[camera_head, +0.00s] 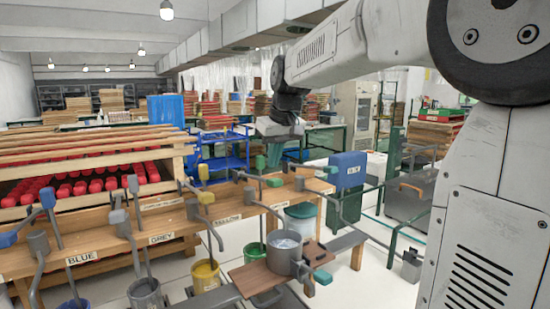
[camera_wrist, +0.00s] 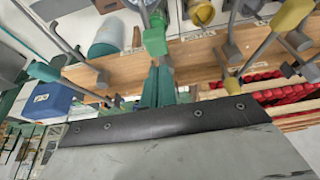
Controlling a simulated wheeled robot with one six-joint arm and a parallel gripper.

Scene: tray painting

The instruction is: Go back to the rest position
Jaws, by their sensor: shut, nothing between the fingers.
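My gripper (camera_head: 274,160) hangs from my arm at the upper middle of the head view, with its teal fingers together and empty. In the wrist view its fingers (camera_wrist: 158,80) point toward the wooden rack and a green-handled tool (camera_wrist: 155,38). In the head view the gripper is above the rack near that green handle (camera_head: 274,182); I cannot tell the exact gap. The wooden rack (camera_head: 110,244) carries labels such as BLUE, GREY and YELLOW and holds several tools with coloured handles.
Paint buckets stand below the rack: a grey one (camera_head: 145,294), a yellow one (camera_head: 206,276) and a green one (camera_head: 254,255). A metal pot (camera_head: 284,252) stands on a brown board (camera_head: 256,278). A blue box (camera_head: 347,170) is at right. Shelves with red items (camera_head: 80,190) stand behind the rack.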

